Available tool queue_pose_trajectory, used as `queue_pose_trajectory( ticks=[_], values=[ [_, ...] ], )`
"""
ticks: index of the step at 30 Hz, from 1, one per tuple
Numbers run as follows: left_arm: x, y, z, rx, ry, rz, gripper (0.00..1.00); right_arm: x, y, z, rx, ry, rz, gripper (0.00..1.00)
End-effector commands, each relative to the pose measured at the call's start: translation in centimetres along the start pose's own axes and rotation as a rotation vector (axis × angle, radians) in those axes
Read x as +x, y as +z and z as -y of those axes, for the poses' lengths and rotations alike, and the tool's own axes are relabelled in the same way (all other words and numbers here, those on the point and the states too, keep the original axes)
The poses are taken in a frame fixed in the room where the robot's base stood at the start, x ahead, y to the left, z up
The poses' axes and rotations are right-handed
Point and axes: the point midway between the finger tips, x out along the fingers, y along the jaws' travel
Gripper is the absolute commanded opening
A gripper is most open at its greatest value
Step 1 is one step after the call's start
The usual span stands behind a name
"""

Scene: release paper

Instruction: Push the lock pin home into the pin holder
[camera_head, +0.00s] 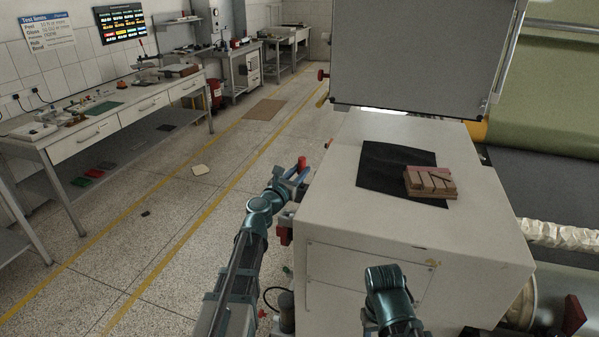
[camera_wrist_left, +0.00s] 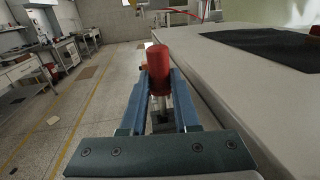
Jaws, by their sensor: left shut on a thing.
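The lock pin's red head (camera_head: 302,162) shows at the tip of my left arm, just left of the white machine cabinet. In the left wrist view the red head (camera_wrist_left: 158,60) stands upright between the fingers, with a pale metal shank under it. My left gripper (camera_wrist_left: 158,85) is shut on the lock pin; in the head view the gripper (camera_head: 295,172) is small. A dark part below the shank (camera_wrist_left: 161,120) may be the pin holder, but the fingers hide most of it. I cannot tell how deep the pin sits. My right arm shows at the bottom, its gripper out of view.
The white cabinet (camera_head: 335,185) stands close on the right of my left gripper. A black sheet (camera_head: 385,170) and a wooden block (camera_head: 445,192) lie on its top. A grey guard panel (camera_head: 420,50) rises behind. Open floor (camera_head: 180,210) lies to the left.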

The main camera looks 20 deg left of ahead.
Motion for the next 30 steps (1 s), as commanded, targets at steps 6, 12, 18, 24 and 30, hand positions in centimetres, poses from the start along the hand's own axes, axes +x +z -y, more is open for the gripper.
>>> queue_pose_trajectory(
  ticks=[6,12,18,24,30],
  values=[
    [0.0,-0.7,0.0,0.0,0.0,0.0,0.0,0.7,0.0,0.1,0.0,0.0,0.0,0.5],
    [0.0,-1.1,0.0,0.0,0.0,0.0,0.0,1.1,-0.1,0.1,0.0,0.0,0.0,0.5],
    [0.0,-1.6,0.0,0.0,0.0,0.0,0.0,1.6,-0.1,0.1,0.0,0.0,0.0,0.5],
    [0.0,-2.1,0.0,0.0,0.0,0.0,0.0,2.1,-0.1,0.2,0.0,0.0,0.0,0.5],
    [0.0,-2.6,0.0,0.0,0.0,0.0,0.0,2.5,-0.1,0.2,0.0,0.0,0.0,0.5]
  ],
)
